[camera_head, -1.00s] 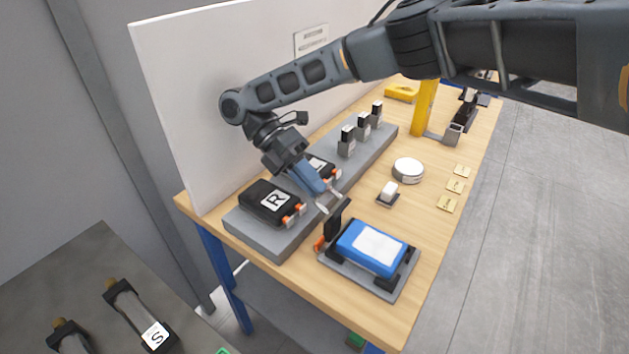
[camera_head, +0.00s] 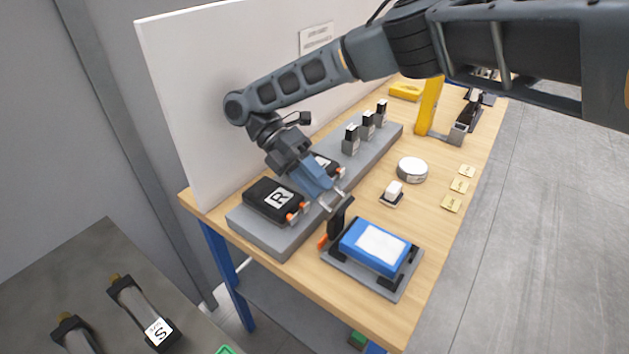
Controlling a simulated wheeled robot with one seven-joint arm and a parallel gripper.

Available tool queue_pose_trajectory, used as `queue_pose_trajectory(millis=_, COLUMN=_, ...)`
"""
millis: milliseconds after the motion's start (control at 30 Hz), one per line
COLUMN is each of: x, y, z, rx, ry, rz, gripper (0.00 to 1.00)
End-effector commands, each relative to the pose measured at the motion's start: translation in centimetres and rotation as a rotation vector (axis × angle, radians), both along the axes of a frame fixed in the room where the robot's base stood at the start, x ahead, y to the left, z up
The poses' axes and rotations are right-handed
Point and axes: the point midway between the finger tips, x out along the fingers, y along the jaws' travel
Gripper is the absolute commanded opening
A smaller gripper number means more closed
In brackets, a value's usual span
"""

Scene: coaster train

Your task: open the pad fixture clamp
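The pad fixture (camera_head: 392,289) is a grey plate at the front of the wooden table, with a blue block (camera_head: 360,236) bearing a white pad (camera_head: 381,244). Its clamp (camera_head: 340,217) is a dark upright lever at the fixture's left side, with an orange part (camera_head: 322,242) low beside it. My gripper (camera_head: 333,202) is just above and left of the lever's top, with its two fingers apart and nothing seen between them. Whether a fingertip touches the lever cannot be told.
A grey block (camera_head: 262,236) with black boxes marked R (camera_head: 270,199) and A stands left of the fixture. A white panel (camera_head: 200,110) stands behind.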

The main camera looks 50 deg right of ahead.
Motion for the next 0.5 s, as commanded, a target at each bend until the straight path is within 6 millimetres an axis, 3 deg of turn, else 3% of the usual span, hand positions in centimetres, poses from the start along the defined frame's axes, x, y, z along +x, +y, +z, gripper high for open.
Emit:
queue_pose_trajectory(millis=233, x=0.1, y=-0.1, z=0.9, rx=-0.002, ry=-0.002, rz=0.001, gripper=0.36)
queue_pose_trajectory(millis=433, x=0.1, y=-0.1, z=4.3, rx=-0.004, ry=-0.003, rz=0.001, gripper=0.36)
queue_pose_trajectory(millis=500, x=-1.2, y=-1.3, z=5.0, rx=-0.001, ry=0.0, rz=-0.003, gripper=0.36)
